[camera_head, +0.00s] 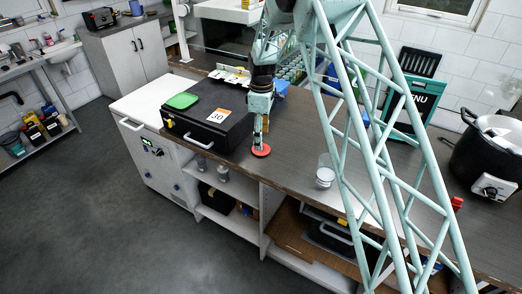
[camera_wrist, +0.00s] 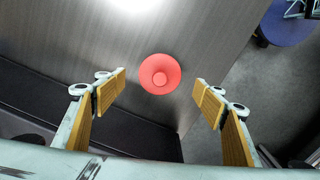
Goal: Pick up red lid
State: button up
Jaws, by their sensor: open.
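The red lid (camera_head: 261,151) is a small round disc lying on the dark counter (camera_head: 290,125), near its front edge and to the right of a black case. In the wrist view the red lid (camera_wrist: 160,74) shows from above with a raised round knob at its middle. My gripper (camera_wrist: 160,98) is open, with one yellow-padded finger on each side of the lid in the picture, apart from it. In the head view my gripper (camera_head: 261,136) points down just above the lid and hides part of the space over it.
The black case (camera_head: 215,130) with a "30" card stands left of the lid, with a green lid-like item (camera_head: 182,100) on top. A clear glass (camera_head: 325,172) stands to the right. A large black pot (camera_head: 488,150) is at far right. Shelves lie under the counter.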

jog(key=shift+f, duration=0.1)
jog(key=shift+a+f+p, duration=0.1)
jog(key=shift+f+p, duration=0.3)
jog(key=shift+f, duration=2.05)
jog(key=shift+c, duration=0.4)
jog(key=c, duration=0.7)
